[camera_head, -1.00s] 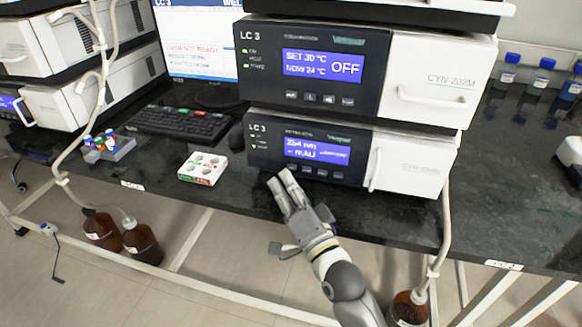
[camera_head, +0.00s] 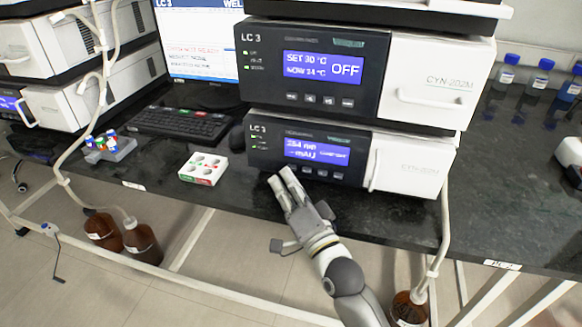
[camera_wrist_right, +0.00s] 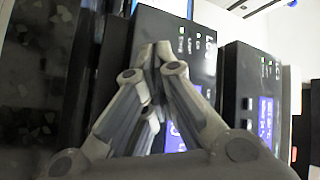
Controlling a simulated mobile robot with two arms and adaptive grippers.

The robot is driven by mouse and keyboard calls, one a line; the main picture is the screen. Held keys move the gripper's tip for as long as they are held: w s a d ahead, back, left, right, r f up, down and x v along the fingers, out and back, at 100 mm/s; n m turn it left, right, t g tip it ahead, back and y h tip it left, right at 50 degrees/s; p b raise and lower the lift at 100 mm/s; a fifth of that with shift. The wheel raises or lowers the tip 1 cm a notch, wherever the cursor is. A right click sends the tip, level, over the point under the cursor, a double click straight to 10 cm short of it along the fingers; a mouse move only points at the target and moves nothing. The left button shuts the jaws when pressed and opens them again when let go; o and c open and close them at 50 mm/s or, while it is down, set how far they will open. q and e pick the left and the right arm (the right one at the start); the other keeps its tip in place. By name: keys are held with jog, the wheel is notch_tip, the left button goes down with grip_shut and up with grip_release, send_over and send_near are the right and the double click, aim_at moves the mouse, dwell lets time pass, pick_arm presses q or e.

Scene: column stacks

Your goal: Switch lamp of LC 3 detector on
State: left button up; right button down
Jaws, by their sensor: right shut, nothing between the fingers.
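The LC 3 detector (camera_head: 277,151) is the lower unit of the stack in the head view, with a blue display reading a wavelength in nm and mAU. A row of small buttons (camera_head: 322,173) sits under its display. My right gripper (camera_head: 281,175) is shut and empty at the detector's lower front, near the left end of the button row. I cannot tell whether the fingertips touch the panel. In the right wrist view the shut fingertips (camera_wrist_right: 153,48) are in front of the detector panel (camera_wrist_right: 200,55), partly hiding its display. My left gripper is not in view.
The column unit (camera_head: 262,60) above shows OFF. A white rack (camera_head: 203,168), keyboard (camera_head: 180,123) and vial holder (camera_head: 110,147) lie to the left on the dark bench. Blue-capped bottles (camera_head: 535,83) stand at right. A tube (camera_head: 443,225) hangs beside the detector's right side.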

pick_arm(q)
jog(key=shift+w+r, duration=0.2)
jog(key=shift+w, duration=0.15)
pick_arm(e)
jog(key=shift+w+d+f, duration=0.1)
jog(key=shift+d, duration=0.05)
